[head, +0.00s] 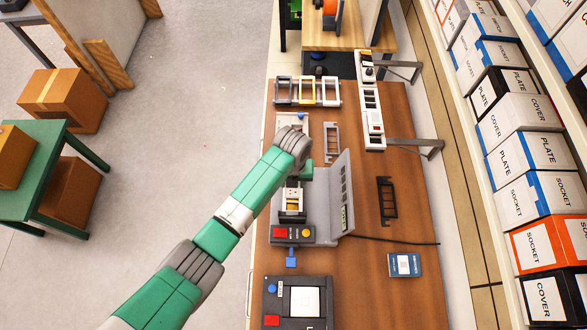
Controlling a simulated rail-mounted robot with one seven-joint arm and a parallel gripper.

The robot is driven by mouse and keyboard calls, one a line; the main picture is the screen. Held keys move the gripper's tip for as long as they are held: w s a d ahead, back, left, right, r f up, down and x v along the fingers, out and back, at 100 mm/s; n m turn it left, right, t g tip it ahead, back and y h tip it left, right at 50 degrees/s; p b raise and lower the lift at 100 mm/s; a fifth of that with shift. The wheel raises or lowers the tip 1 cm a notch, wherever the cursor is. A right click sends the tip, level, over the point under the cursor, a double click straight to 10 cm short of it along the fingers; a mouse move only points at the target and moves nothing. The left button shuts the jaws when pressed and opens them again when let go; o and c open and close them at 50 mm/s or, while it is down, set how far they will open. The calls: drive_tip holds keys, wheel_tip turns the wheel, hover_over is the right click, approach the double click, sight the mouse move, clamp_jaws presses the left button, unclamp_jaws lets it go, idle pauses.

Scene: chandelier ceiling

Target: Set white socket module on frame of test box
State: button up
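The grey test box (318,205) stands on the wooden bench, with an upright slotted panel on its right and a button panel (291,234) at its front. A small frame (292,204) with yellowish and white parts sits in it. My gripper (305,172) is at the box's far end, beyond the frame and partly behind my wrist. Its fingers are too hidden to tell whether they are open or hold anything. I cannot pick out the white socket module for certain; small white parts sit in a long white rack (371,104) at the right.
A row of frames (307,91) lies at the back of the bench (405,285). A grey frame (332,142), a black frame (387,200) and a blue-white box (404,265) lie around. A black device (297,303) stands in front. Brackets and a cable are at the right.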

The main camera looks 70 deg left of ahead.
wheel_tip(320, 180, down, 6)
drive_tip(key=b, duration=0.5)
drive_tip(key=shift+b, duration=0.35)
drive_tip(key=shift+d+r+p, duration=0.1)
drive_tip(key=shift+p, duration=0.5)
drive_tip(key=shift+f, duration=0.25)
idle(0.4)
drive_tip(key=shift+f+b, duration=0.5)
drive_tip(key=shift+f, duration=0.1)
drive_tip(key=shift+f, duration=0.15)
drive_tip(key=shift+f+b, duration=0.3)
drive_tip(key=shift+f, duration=0.15)
drive_tip(key=shift+f, duration=0.1)
idle(0.6)
